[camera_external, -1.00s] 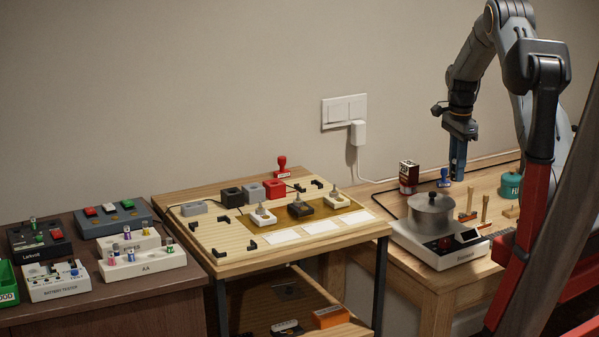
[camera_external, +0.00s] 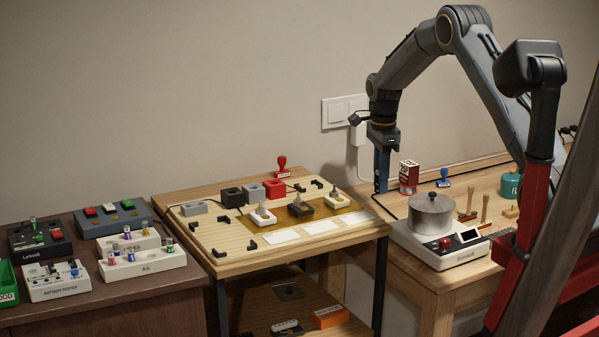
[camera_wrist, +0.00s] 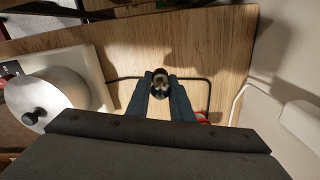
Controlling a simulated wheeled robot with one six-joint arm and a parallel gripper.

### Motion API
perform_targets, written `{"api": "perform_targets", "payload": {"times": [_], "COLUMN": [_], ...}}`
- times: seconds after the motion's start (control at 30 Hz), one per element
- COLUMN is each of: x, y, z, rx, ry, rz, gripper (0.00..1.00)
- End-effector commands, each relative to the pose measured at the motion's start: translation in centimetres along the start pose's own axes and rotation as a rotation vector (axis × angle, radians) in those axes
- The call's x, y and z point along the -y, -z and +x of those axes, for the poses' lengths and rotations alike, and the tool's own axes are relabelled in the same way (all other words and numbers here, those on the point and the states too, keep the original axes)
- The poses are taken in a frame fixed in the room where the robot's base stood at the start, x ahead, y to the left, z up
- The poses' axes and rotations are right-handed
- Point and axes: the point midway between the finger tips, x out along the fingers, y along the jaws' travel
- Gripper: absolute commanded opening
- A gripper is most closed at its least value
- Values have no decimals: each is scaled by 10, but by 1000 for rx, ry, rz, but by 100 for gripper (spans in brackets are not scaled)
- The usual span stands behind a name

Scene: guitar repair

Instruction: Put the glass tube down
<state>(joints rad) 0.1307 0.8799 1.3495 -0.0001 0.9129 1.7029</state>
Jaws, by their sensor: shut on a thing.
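My gripper (camera_external: 381,184) points down above the back of the right wooden bench (camera_external: 400,207). In the wrist view its two fingers (camera_wrist: 161,90) are closed around a small round thing with a dark rim and a pale, shiny inside, seen end-on. This looks like the glass tube (camera_wrist: 160,80). Its length and the gap below it cannot be told. In the external view I cannot make out the tube at the fingers.
A scale with a metal pot (camera_external: 432,216) stands in front and to the right. A black cable (camera_wrist: 207,97) lies on the bench. A white plug (camera_external: 358,133) is on the wall behind.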

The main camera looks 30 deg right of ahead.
Motion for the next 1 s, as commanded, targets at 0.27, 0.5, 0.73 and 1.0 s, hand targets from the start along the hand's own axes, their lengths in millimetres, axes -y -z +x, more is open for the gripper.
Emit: {"api": "perform_targets", "payload": {"times": [0.27, 0.5, 0.73, 1.0], "x": [0, 0, 0, 0], "y": [0, 0, 0, 0], "z": [28, 57, 64, 67], "rx": [0, 0, 0, 0], "ry": [0, -1, 2, 2], "rz": [-1, -1, -1, -1], "gripper": [8, 8, 8, 29]}}
